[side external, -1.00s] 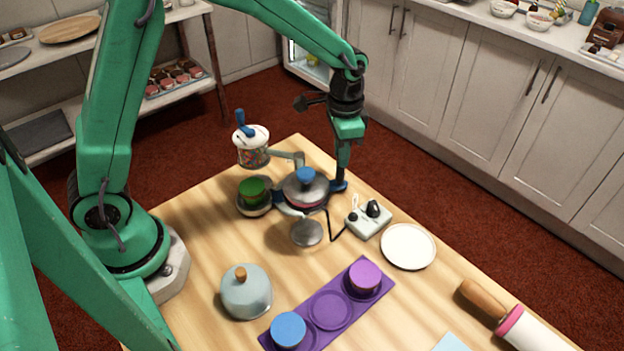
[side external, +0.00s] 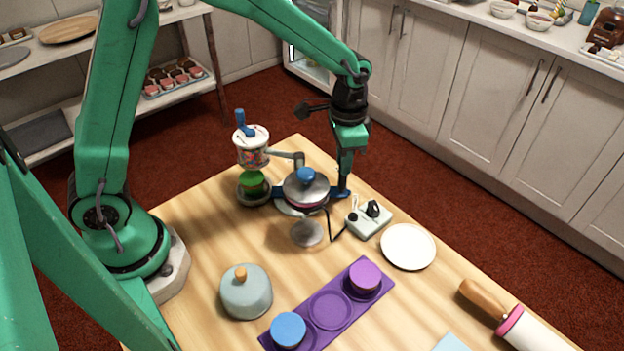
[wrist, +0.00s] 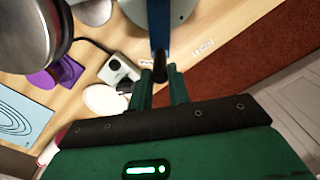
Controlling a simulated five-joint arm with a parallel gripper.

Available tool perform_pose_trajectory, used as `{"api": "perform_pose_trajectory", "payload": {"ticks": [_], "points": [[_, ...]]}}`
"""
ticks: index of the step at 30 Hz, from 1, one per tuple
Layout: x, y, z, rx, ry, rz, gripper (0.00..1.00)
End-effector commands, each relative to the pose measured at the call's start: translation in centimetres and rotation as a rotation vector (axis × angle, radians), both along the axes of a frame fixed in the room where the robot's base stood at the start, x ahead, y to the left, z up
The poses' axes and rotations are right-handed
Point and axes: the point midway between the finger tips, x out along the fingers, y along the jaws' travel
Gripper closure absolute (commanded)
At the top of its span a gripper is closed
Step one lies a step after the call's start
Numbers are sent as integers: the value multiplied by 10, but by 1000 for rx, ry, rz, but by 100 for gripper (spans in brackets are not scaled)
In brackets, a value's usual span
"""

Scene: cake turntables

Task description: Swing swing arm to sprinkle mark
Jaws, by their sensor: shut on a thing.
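The swing arm (side external: 277,192) shows as a blue bar passing under a domed, blue-knobbed hub (side external: 306,187). A plate with a green cake (side external: 252,181) is at its left end. My gripper (side external: 345,191) is at the bar's right end. In the wrist view, my gripper (wrist: 160,78) is shut on the dark tip of the blue bar (wrist: 160,28). The sprinkle jar (side external: 252,152), with a blue handle, is just above the green cake. Small white labels (wrist: 203,47) lie on the table by the bar; I cannot read which is the sprinkle mark.
A grey control box (side external: 369,219) and a white plate (side external: 408,246) stand right of the hub. Bare table lies between.

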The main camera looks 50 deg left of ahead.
Motion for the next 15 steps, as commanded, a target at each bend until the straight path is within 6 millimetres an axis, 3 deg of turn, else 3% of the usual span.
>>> {"api": "perform_pose_trajectory", "payload": {"ticks": [15], "points": [[-15, -15, 0, 0, 0, 0, 97]]}}
